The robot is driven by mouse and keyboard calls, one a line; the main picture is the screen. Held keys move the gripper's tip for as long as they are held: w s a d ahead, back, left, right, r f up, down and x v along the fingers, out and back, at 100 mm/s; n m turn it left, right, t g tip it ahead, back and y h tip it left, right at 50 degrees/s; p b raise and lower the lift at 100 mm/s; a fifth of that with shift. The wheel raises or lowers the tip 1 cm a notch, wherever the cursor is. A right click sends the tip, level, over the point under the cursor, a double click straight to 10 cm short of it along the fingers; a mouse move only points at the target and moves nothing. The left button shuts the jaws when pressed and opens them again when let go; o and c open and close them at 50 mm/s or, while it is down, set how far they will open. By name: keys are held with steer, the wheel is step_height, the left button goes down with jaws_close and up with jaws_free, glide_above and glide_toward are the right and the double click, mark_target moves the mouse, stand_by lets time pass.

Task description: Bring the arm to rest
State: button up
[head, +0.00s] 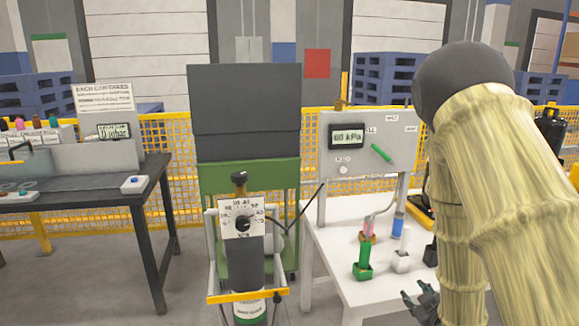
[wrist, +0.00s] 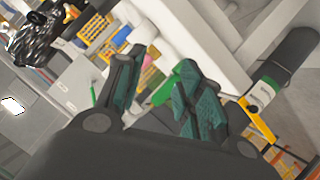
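My gripper (head: 420,297) is low at the right of the head view, beside the front right of the white table (head: 349,290). My arm, in a pale yellow sleeve, rises above it and covers the right side of that view. In the wrist view my gripper (wrist: 159,68) shows two dark teal fingers spread apart, with nothing held between them. The wrist view is strongly tilted.
The white table bears a green holder (head: 363,272), a white holder (head: 401,262) and a panel with a gauge display (head: 347,136). A gas cylinder (head: 246,268) stands on a trolley left of it. A dark workbench (head: 150,190) is at the left.

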steer(key=s+a+f+m+g+p, duration=0.2)
steer(key=s+a+f+g, duration=0.15)
steer(key=s+f, duration=0.75)
steer(key=s+a+f+m+g+p, duration=0.1)
steer(key=s+a+f+g, duration=0.1)
steer(key=s, duration=0.7)
steer(key=s+a+f+m+g+p, duration=0.1)
steer(key=s+a+f+m+g, duration=0.1)
steer(key=s+f, duration=0.5)
steer(key=s+a+f+m+g+p, duration=0.1)
steer(key=s+a+f+g, duration=0.3)
steer(key=s, duration=0.8)
steer(key=shift+s+f+g+y+p, duration=0.25)
steer(key=shift+f+g+p, duration=0.25)
steer(key=shift+g, duration=0.45)
steer(key=shift+w, duration=0.1)
stand_by(0.6)
